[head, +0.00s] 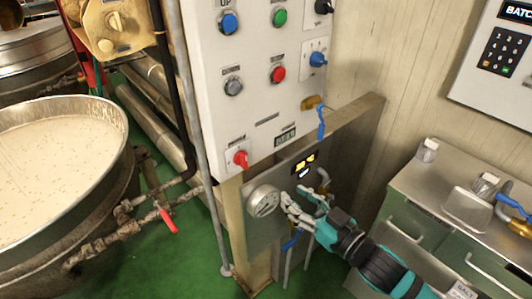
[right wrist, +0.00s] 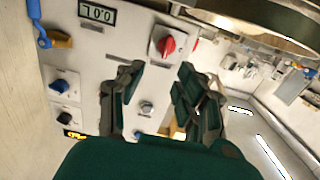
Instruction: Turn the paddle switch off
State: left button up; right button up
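A white control panel (head: 255,75) carries several buttons and turn switches. A red turn switch (head: 240,158) sits at its lower left corner; it also shows in the right wrist view (right wrist: 168,44), just beyond and between the fingertips. Another turn switch, blue (head: 317,59), is at the panel's upper right. The labels are too small to read, so I cannot tell which is the paddle switch. My right gripper (head: 293,202) is below and right of the red switch, apart from it. In the right wrist view its fingers are spread and empty. My left gripper is not in view.
A round gauge (head: 263,201) is close to my right gripper, below the panel. A large kettle (head: 110,185) of pale mix stands at left, with a red-handled valve (head: 168,221). Green floor lies between.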

notch_tip(320, 180, up, 2)
jog(key=s, duration=0.1)
jog(key=p, duration=0.3)
send_near(246, 156)
jog(key=shift+y, duration=0.4)
jog(key=x, duration=0.8)
jog(key=shift+w, duration=0.25)
jog(key=shift+x, duration=0.8)
jog(key=shift+s+f, duration=0.1)
jog(key=shift+f, duration=0.05)
jog(key=shift+c, duration=0.2)
grip_shut()
